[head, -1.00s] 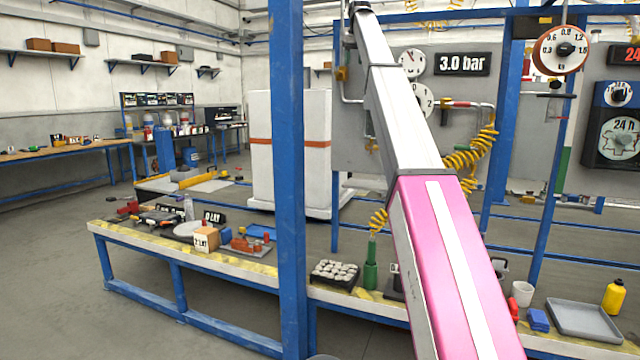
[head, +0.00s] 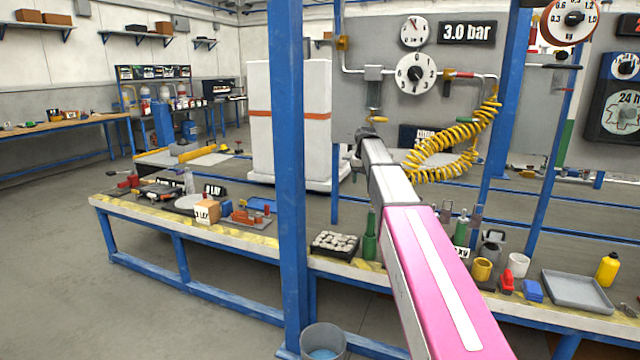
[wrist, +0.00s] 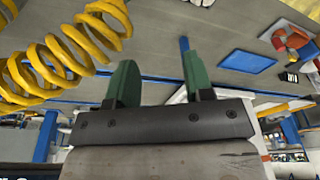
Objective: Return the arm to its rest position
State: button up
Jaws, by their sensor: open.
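My arm, with a pink lower link and a grey upper link, rises from the bottom right in the head view and reaches over the workbench (head: 262,262). My gripper (wrist: 155,85) shows in the wrist view with two green fingers set wide apart and nothing between them. In the head view the arm's far end is near the panel's lower edge, left of the yellow coiled hose (head: 452,148). The fingers cannot be made out there. The coiled hose also shows close to the left finger in the wrist view (wrist: 60,60); I cannot tell whether they touch.
A blue post (head: 289,180) stands left of my arm. Green bottles (head: 369,240), a yellow cup (head: 482,269), a white mug (head: 518,265), a grey tray (head: 577,292) and a yellow bottle (head: 608,269) stand on the bench near the arm. A bucket (head: 323,341) stands at the bottom.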

jog(key=s+d+f+g, duration=0.1)
jog(key=s+f, duration=1.5)
jog(key=s, duration=0.3)
jog(key=s+d+f+m+g, duration=0.1)
jog(key=s+f, duration=1.6)
jog(key=s, duration=0.2)
jog(key=shift+d, duration=0.3)
jog(key=shift+s+f, duration=0.1)
dwell(0.7)
